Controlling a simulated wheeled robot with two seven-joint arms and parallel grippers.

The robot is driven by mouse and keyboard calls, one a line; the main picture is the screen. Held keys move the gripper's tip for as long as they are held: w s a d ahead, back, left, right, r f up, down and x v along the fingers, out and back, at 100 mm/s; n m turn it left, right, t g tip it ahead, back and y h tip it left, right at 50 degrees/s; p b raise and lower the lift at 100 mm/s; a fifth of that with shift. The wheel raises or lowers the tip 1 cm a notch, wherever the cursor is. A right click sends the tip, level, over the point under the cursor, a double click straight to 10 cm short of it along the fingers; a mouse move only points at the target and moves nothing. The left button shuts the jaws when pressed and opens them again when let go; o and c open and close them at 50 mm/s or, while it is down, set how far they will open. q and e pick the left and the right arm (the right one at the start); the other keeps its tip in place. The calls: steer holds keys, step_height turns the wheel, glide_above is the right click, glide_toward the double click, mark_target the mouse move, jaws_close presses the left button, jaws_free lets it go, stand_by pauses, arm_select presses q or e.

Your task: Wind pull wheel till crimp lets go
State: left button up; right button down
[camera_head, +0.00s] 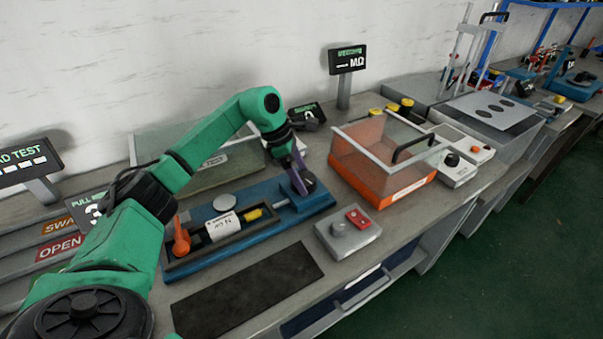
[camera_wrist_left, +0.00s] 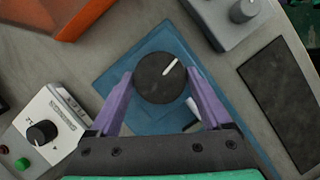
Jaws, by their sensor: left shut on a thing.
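The pull wheel is a dark round knob (camera_wrist_left: 160,78) with a white pointer line, on the right end of the blue pull-test fixture (camera_head: 325,198). My left gripper (camera_wrist_left: 160,88) has its purple fingers on both sides of the knob and is shut on it. In the head view the left gripper (camera_head: 299,172) comes down on the wheel from above and partly hides it. The fixture also carries an orange lever (camera_head: 181,238), a white label plate (camera_head: 222,227) and a yellow piece (camera_head: 253,215). The crimp itself is too small to make out. My right gripper is not in view.
An orange-based clear box (camera_head: 385,190) stands right of the fixture. A grey control box with a knob and red switch (camera_head: 348,233) sits in front. A black mat (camera_head: 247,290) lies at the bench's front. A display reading MΩ (camera_head: 347,60) stands behind.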

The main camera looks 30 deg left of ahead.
arm_select(q)
steer(key=m+g, duration=0.1)
steer(key=m, duration=0.3)
steer(key=shift+w+r+m+g, duration=0.15)
steer(key=shift+m+g, duration=0.15)
steer(key=shift+g, duration=0.1)
steer(key=m+g, duration=0.1)
steer(key=m, duration=0.1)
steer(key=m+g, duration=0.1)
steer(key=m, duration=0.2)
steer(key=shift+w+m, duration=0.15)
steer(key=shift+m, duration=0.15)
steer(key=o, duration=1.2)
steer(key=shift+c, duration=0.2)
